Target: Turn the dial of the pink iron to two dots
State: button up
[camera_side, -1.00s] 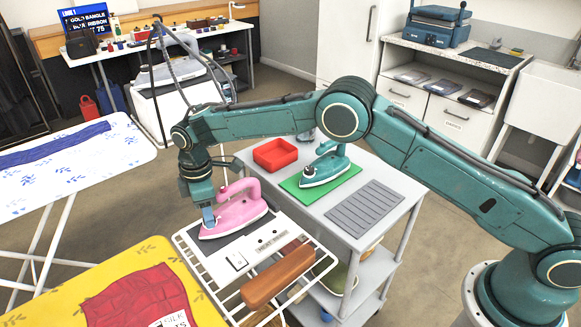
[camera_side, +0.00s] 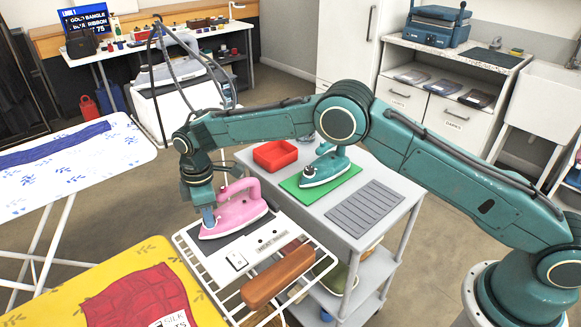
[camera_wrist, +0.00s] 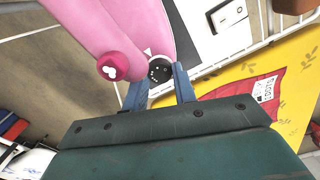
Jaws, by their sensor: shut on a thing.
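The pink iron (camera_side: 233,212) stands on the dark pad of a white wire rack (camera_side: 205,262). It also shows in the wrist view (camera_wrist: 155,20), with a round pink knob (camera_wrist: 112,66) on it. The black dial (camera_wrist: 159,70) carries small light dots, and a white pointer mark sits on the iron's body beside it. My gripper (camera_wrist: 158,84) has its two blue fingers on either side of the dial, shut on it. In the side view my gripper (camera_side: 209,220) reaches down at the iron's left end, and the dial is hidden. I cannot tell which setting is at the pointer.
A teal iron (camera_side: 325,168) stands on a green mat (camera_side: 296,188) on the grey cart, beside a red tray (camera_side: 275,154). A brown handle-like bar (camera_side: 278,277) lies on the rack's front. Ironing boards with yellow (camera_side: 60,290) and white floral (camera_side: 120,158) covers stand at left.

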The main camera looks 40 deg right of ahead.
jog(key=shift+m, duration=2.8)
jog(key=o, duration=1)
jog(key=shift+r, duration=0.15)
notch_tip(320, 180, up, 14)
jog(key=shift+f, duration=0.2)
